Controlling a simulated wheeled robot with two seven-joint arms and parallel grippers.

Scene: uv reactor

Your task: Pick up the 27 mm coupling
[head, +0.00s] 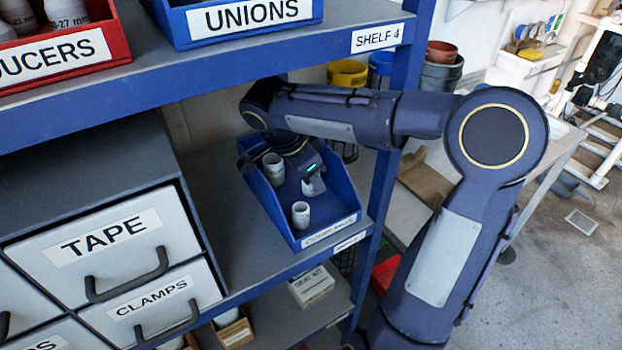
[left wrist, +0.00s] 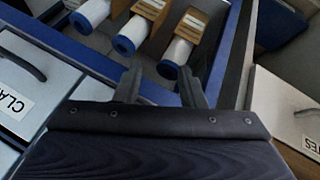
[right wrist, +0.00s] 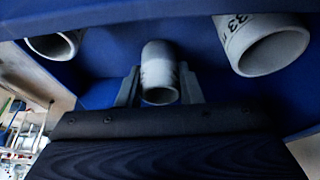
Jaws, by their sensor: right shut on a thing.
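Grey-white couplings sit in a blue bin (head: 330,232) on the shelf. My right gripper (head: 312,184) is inside this bin. In the right wrist view its fingers (right wrist: 158,88) are shut on a short grey coupling (right wrist: 158,66), one finger on each side; no size marking is readable on it. A second coupling (head: 301,215) stands nearer the bin's front, and a third (head: 273,168) stands toward the back left. In the right wrist view, one coupling (right wrist: 262,44) at the right bears a marking starting "33". My left gripper (left wrist: 160,85) is open and empty.
The upper shelf (head: 250,80) overhangs the bin, and a blue post (head: 385,165) stands to its right. Drawers labelled TAPE (head: 108,240) and CLAMPS are at the left. In the left wrist view, white cylinders with blue ends (left wrist: 137,32) lie beyond the left gripper.

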